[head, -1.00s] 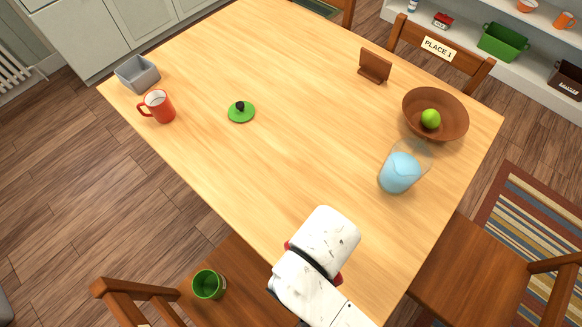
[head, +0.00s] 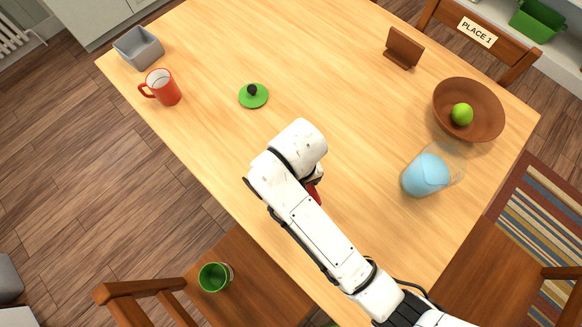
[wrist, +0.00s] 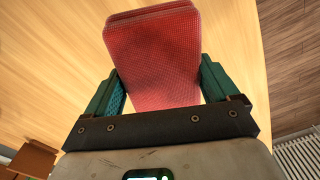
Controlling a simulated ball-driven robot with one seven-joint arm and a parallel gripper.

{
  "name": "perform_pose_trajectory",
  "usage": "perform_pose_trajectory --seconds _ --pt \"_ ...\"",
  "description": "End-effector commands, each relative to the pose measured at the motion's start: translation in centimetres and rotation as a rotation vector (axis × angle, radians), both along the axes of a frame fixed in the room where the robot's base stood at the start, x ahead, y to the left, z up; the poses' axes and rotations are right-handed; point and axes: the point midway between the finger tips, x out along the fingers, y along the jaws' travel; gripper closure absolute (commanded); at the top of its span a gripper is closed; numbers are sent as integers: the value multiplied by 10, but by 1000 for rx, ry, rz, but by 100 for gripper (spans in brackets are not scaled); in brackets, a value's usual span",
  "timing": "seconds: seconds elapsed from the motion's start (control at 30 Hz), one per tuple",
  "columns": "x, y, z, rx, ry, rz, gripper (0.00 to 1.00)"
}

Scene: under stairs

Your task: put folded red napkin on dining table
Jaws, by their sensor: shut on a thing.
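The folded red napkin (wrist: 152,55) is held between the two teal fingers of my gripper (wrist: 162,82) in the wrist view. In the head view only a small red part of it (head: 314,193) shows beside my white wrist; the fingers are hidden there under the arm. My arm reaches over the near side of the wooden dining table (head: 350,120), with the napkin above the tabletop. I cannot tell whether the napkin touches the wood.
A blue-filled pitcher (head: 426,175), a brown bowl (head: 478,125) with a green apple (head: 462,114) and a wooden stand (head: 402,50) stand to the right. A green cup (head: 214,277) sits on the near chair.

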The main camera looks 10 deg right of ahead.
Motion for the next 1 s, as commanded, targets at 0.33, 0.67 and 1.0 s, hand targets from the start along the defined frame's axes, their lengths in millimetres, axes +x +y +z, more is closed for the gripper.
perform_pose_trajectory --seconds 0.33,0.67,1.0 --pt "31 7 -39 0 1 0 67" --pt "35 8 -73 -2 3 1 67" --pt "36 8 -77 0 1 1 67"
